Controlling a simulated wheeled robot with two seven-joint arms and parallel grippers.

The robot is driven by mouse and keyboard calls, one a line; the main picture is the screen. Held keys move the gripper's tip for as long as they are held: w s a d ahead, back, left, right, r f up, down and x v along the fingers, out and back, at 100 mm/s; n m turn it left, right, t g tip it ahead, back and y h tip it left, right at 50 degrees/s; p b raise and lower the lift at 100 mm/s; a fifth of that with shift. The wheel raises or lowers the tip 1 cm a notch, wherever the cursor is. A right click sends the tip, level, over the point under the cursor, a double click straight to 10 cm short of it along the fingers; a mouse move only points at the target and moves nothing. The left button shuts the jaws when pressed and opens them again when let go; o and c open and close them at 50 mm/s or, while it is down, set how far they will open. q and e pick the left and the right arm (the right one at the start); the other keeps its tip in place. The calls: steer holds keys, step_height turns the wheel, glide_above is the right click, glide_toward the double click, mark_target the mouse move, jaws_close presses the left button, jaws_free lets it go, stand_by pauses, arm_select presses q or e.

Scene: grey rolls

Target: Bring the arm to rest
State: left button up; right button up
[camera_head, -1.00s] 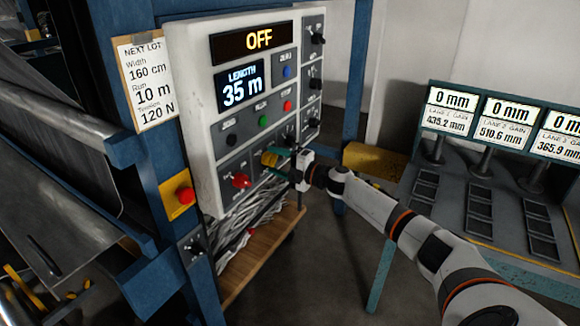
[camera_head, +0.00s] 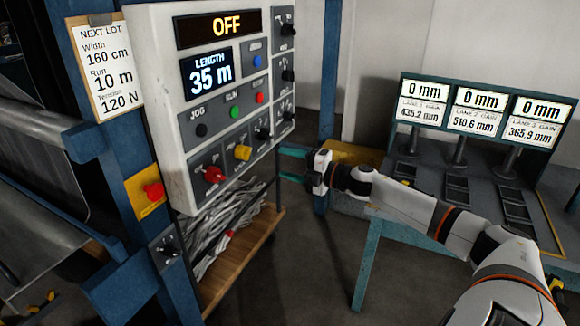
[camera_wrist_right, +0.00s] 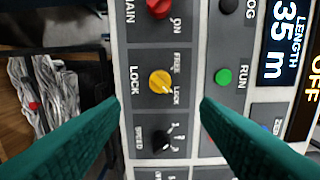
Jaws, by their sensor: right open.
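My right gripper (camera_head: 294,164) has teal fingers and stands off to the right of the control panel (camera_head: 160,110), apart from it. In the right wrist view its fingers (camera_wrist_right: 160,122) are spread wide with nothing between them. Between and beyond them shows the panel face, with the yellow LOCK knob (camera_wrist_right: 161,82), the black SPEED knob (camera_wrist_right: 160,141) and the red MAIN knob (camera_wrist_right: 159,8). The yellow knob (camera_head: 242,152) and red knob (camera_head: 214,174) also show in the head view. The panel displays read OFF and 35 m. My left gripper is not in view.
A clipboard note (camera_head: 107,72) hangs left of the panel. A red button on a yellow box (camera_head: 153,192) is below it. Cables (camera_head: 225,220) lie on a wooden shelf (camera_head: 245,254) under the panel. A console with three displays (camera_head: 480,102) stands right. A teal table leg (camera_head: 366,270) is near my right arm.

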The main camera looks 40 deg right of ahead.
stand_by(0.4)
